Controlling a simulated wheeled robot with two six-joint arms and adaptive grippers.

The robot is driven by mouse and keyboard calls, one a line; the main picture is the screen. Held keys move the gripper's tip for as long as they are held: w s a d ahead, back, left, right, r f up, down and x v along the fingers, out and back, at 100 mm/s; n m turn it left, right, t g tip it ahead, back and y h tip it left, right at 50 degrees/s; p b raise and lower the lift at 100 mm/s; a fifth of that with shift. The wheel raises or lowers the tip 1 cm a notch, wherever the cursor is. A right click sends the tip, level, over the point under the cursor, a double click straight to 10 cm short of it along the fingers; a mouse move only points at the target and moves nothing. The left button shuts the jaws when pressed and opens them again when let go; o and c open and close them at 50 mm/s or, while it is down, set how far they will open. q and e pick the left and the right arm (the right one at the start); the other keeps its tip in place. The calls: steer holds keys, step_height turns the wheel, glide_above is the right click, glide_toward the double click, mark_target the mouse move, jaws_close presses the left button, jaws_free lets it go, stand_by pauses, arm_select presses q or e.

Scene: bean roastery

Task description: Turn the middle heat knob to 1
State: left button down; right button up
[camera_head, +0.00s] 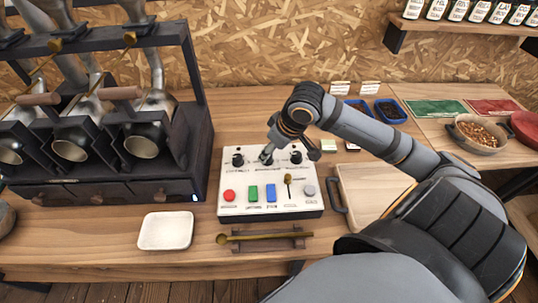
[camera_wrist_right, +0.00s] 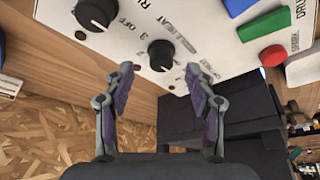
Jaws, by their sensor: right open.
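The white control panel (camera_head: 230,208) stands on the wooden counter, with three black knobs along its back. In the right wrist view this black knob (camera_wrist_right: 161,55) lies just beyond and between the fingertips of my right gripper (camera_wrist_right: 159,78). The two fingers are spread and empty, apart from the knob. "HEAT", "OFF" and "3" are readable near it; I cannot tell its setting surely. My left gripper is out of view.
The left knob (camera_head: 238,159) and right knob (camera_head: 296,157) flank it closely. The panel front has a red button (camera_head: 229,195), green and blue switches and a gold-topped lever (camera_head: 289,180). A dark roaster (camera_head: 160,190) stands left; a wooden tray (camera_head: 365,190) lies right.

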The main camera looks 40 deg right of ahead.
steer(key=shift+x, duration=0.95)
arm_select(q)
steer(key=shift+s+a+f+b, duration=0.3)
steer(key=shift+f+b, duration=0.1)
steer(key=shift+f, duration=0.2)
arm_select(e)
steer(key=shift+w+a+f, duration=0.1)
steer(key=shift+w+f, duration=0.05)
steer(key=shift+f, duration=0.4)
steer(key=shift+c, duration=0.3)
